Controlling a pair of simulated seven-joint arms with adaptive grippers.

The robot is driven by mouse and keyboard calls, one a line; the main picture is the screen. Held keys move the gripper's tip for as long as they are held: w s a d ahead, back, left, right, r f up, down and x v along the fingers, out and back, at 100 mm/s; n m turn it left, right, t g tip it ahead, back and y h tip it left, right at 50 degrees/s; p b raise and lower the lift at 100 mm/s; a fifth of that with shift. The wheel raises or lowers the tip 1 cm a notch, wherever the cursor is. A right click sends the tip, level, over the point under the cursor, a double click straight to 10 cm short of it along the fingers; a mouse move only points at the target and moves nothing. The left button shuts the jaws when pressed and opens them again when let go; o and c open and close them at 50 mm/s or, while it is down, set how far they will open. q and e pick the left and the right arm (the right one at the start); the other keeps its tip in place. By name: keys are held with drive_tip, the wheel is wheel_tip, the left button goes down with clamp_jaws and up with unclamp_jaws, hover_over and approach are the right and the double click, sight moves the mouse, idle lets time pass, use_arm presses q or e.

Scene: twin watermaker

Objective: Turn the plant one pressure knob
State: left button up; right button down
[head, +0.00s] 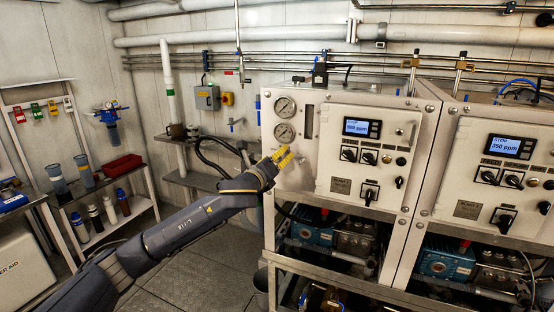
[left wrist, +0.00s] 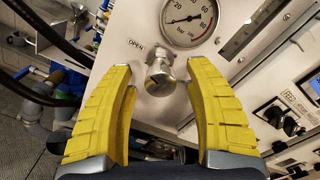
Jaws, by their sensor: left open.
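The pressure knob (left wrist: 160,78) is a silver metal knob on the white panel, just below a round bar gauge (left wrist: 190,18) and beside the word OPEN. My left gripper (head: 283,157) has yellow fingers and is at the left part of the plant one panel (head: 305,178), below two stacked gauges. In the left wrist view, its open fingers (left wrist: 162,68) lie on either side of the knob, with a visible gap on each side. I cannot tell how deep they reach around it. In the head view the gripper hides the knob. My right gripper is not in view.
A display box (head: 362,128) and black switches are right of the gripper on the same cabinet. A second similar cabinet (head: 490,160) stands further right. Black hoses (head: 212,158) hang left of the panel. A shelf (head: 110,215) with bottles stands at the left. Floor between is clear.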

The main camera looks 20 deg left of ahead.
use_arm(q)
clamp_jaws()
idle(0.4)
drive_tip(key=shift+n, duration=0.4)
drive_tip(key=n, duration=0.5)
drive_tip(key=shift+n, duration=0.3)
drive_tip(key=n, duration=0.5)
drive_tip(key=shift+n, duration=0.7)
